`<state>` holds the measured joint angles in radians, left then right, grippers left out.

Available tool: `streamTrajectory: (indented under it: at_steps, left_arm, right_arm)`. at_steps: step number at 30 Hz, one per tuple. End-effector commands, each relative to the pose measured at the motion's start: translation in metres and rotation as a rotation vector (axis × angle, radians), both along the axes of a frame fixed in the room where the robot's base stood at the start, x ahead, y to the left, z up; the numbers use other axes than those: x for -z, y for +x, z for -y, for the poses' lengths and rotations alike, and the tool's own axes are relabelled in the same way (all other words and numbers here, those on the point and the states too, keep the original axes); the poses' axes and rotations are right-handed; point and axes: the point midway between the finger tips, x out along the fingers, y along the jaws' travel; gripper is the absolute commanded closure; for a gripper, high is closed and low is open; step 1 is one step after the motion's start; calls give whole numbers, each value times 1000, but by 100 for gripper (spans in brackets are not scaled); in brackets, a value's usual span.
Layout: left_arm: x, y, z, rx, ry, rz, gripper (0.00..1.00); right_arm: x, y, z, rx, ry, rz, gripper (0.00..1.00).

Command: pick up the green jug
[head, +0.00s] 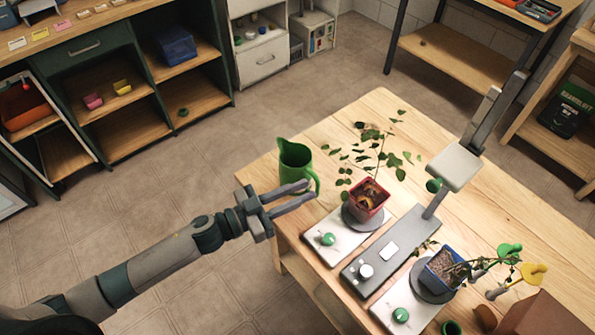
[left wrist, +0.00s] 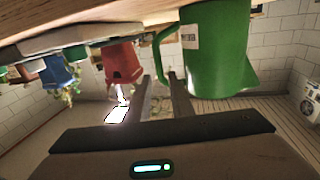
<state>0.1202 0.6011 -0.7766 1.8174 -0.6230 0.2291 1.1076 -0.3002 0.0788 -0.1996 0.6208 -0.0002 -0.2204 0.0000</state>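The green jug (head: 295,162) stands upright near the left corner of the wooden table, its handle (head: 316,182) toward the right. In the left wrist view the jug (left wrist: 218,48) appears upside down, with its handle (left wrist: 158,58) just beyond or between my fingertips. My left gripper (head: 309,190) is open, its two fingers apart and reaching over the table edge to the handle side of the jug. The fingers also show in the left wrist view (left wrist: 161,82). I cannot tell whether they touch the handle. My right gripper is not in view.
A red pot (head: 369,197) with a leafy plant stands close right of the fingers. A grey device (head: 392,252) with a tall arm and a blue pot (head: 440,272) are further right. The table (head: 375,108) is clear behind the jug. Shelves (head: 130,128) stand far left.

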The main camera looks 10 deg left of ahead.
Motion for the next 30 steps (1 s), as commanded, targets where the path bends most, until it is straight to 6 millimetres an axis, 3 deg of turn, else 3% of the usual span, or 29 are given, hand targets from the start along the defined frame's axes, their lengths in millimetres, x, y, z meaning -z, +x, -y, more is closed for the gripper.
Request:
streamTrajectory:
  at_steps: [11,22,30]
  left_arm:
    - [1,2,3,0,0,1,79]
    - [3,26,36,1,-1,2,79]
    - [3,31,42,-1,-1,-1,79]
  right_arm:
    - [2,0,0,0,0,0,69]
    - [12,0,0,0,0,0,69]
    - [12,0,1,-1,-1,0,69]
